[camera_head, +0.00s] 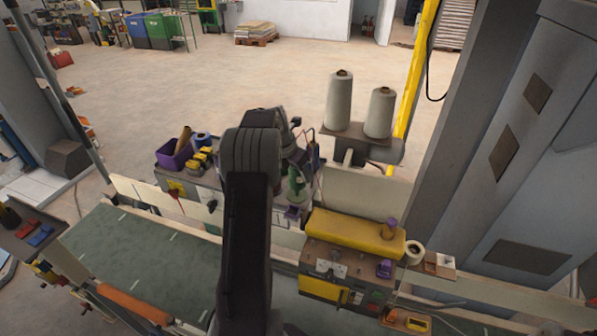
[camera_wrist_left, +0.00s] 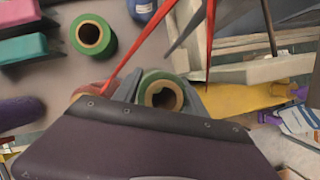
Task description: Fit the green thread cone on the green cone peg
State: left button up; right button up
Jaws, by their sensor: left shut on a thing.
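My left gripper (camera_wrist_left: 163,92) is shut on the green thread cone (camera_wrist_left: 148,78). In the left wrist view I look onto the cone's end, with its tan core and dark hole, between the two grey fingers. In the head view a green patch (camera_head: 296,180) shows just beyond my dark left arm, over the workbench; the arm hides most of the gripper there. A second green roll (camera_wrist_left: 93,36) with a dark hole lies apart from the gripper on a grey surface. I cannot make out the green cone peg. My right gripper is not in view.
Two cream thread cones (camera_head: 339,103) stand on a holder behind. A yellow-topped machine (camera_head: 355,231) is right of my arm. A purple bin (camera_head: 174,154) stands to the left. Red pointed rods (camera_wrist_left: 208,35) show close to the held cone. A green belt (camera_head: 135,255) runs in front.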

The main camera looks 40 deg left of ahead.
pick_arm(q)
jog(key=shift+f+b, duration=0.85)
jog(key=shift+f, duration=1.05)
jog(key=o, duration=1.6)
jog(key=shift+c, duration=0.2)
jog(key=b+v, duration=0.2)
jog(key=v, duration=0.7)
